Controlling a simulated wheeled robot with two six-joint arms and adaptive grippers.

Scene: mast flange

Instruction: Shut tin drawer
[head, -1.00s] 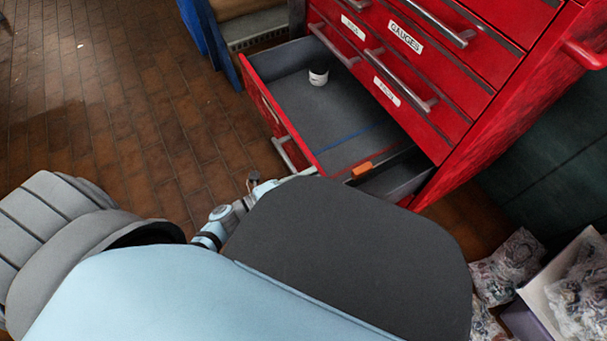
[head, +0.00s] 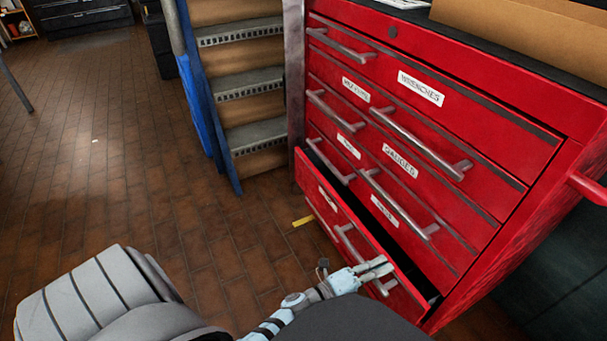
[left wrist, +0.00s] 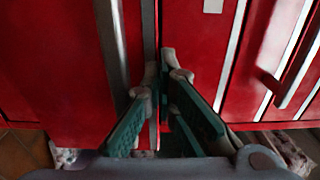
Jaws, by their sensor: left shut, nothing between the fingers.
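The open drawer's red front (head: 345,215) is at the bottom of the red tool cabinet, with a label too small to read. It stands out a little, and a narrow dark gap shows behind its top edge. Its inside is hidden now. My left gripper (head: 380,270) is shut and empty, at the drawer front near the right part of its handle. In the left wrist view, the fingertips (left wrist: 162,72) are close together against or just before a red front; exact contact is hard to tell. My right gripper is not in view.
The red cabinet (head: 500,225) has several shut, labelled drawers with bar handles above. Steps with a blue side rail (head: 205,100) stand to its left. A yellow piece (head: 303,221) lies on the brown tiled floor. The floor at left is clear.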

